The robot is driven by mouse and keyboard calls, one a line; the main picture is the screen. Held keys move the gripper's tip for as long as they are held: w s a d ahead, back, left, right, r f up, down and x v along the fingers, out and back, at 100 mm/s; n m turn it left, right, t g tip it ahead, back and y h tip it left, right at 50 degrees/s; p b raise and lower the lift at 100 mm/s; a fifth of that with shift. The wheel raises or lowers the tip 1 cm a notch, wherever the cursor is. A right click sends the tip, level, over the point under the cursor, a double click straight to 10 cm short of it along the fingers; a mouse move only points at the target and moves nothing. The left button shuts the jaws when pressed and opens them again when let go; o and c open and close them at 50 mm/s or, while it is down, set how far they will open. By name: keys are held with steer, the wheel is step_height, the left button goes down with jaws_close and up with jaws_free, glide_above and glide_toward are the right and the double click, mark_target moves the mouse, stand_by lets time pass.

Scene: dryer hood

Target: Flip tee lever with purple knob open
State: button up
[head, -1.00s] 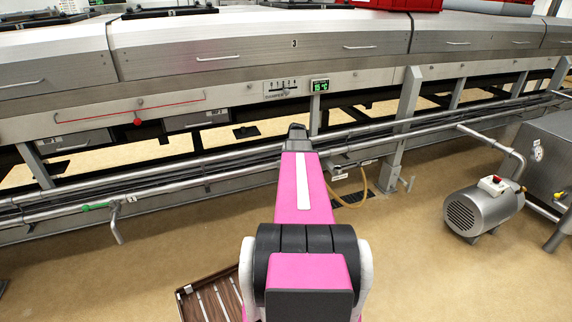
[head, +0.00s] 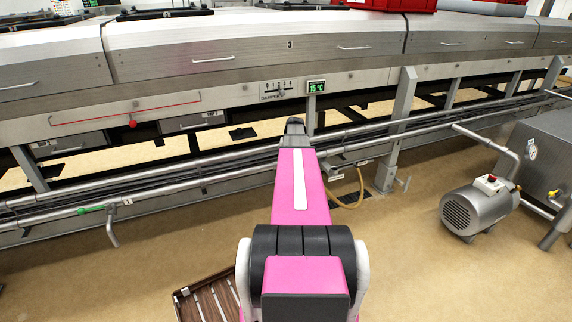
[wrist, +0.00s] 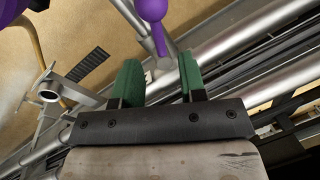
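The purple knob (wrist: 153,9) of the tee lever is at the top of the wrist view, cut by the edge. Its thin purple stem (wrist: 160,42) runs down to a grey metal pipe fitting. My gripper (wrist: 159,70) has two green-padded fingers, set apart with nothing held between them. In the picture, the knob lies above the fingertips and the stem's lower end is near the gap between them. I cannot tell the depth between stem and fingers. In the head view my arm reaches to the pipes, and the purple knob and gripper are not visible.
Long steel pipes (head: 220,163) run along the dryer hood (head: 250,52). A grey upright post (head: 396,135) and a yellow hose (head: 359,188) are right of my arm. A pump motor (head: 479,210) stands farther right. A green lever (head: 91,209) is on the left pipe. The floor in front is mostly clear.

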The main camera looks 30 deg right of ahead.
steer(key=v, duration=0.7)
steer(key=shift+r, duration=0.2)
